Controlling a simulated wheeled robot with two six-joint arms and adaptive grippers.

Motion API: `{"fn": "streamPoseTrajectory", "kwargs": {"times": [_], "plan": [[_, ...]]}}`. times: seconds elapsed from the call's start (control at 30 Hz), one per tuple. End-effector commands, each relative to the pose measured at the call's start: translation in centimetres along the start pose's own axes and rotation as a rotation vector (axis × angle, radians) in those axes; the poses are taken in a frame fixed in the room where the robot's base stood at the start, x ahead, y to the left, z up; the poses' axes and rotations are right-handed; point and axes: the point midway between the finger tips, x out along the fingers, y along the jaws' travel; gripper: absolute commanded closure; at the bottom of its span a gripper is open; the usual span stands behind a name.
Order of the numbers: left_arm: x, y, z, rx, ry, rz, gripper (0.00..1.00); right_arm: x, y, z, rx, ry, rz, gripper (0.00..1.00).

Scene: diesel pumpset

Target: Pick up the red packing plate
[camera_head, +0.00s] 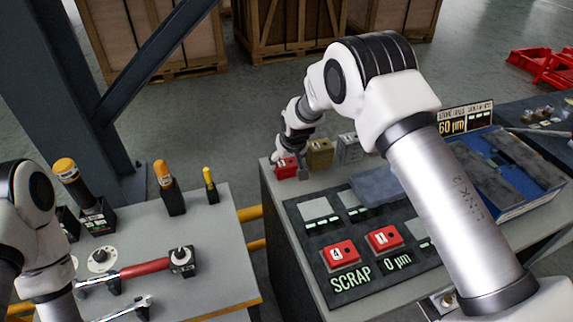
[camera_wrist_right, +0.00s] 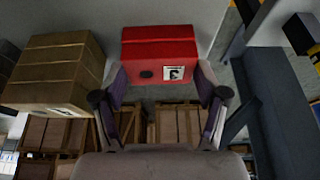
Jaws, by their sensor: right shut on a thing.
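A red packing plate (camera_head: 286,167) is at the far left corner of the right-hand bench. It also shows in the right wrist view (camera_wrist_right: 160,50), with a white label that looks like a 3. My right gripper (camera_wrist_right: 162,88) is shut on this plate, one finger at each side. In the head view the wrist partly covers the grip, and I cannot tell if the plate touches the bench. Two other red plates, marked 4 (camera_head: 341,254) and 1 (camera_head: 384,239), lie on the dark mat (camera_head: 305,238). My left gripper is out of view.
A brass-coloured block (camera_head: 320,152) and a grey block (camera_head: 349,149) stand right of the held plate. A blue tray (camera_head: 530,200) is at the right. The left bench (camera_head: 215,255) holds tools and upright handles. Crates (camera_head: 290,25) stand behind.

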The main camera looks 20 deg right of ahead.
Motion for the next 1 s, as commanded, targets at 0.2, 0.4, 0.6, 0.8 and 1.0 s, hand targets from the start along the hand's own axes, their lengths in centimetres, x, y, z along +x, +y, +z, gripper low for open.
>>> {"fn": "streamPoseTrajectory", "kwargs": {"times": [0.2,0.4,0.6,0.8,1.0], "plan": [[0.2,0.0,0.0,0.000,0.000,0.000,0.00,0.0,0.0,0.1,0.000,-0.004,0.000,0.83],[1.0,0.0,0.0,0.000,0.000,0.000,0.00,-1.5,0.0,-0.5,0.001,-0.002,0.000,0.83],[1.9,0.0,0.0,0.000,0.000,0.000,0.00,-3.7,-0.4,0.2,-0.002,-0.005,0.000,0.83],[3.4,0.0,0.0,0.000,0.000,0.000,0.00,-5.8,-1.7,4.5,-0.001,-0.004,0.001,0.83],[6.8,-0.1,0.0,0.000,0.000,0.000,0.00,-7.9,-3.2,9.6,-0.002,0.001,0.004,0.83]]}}
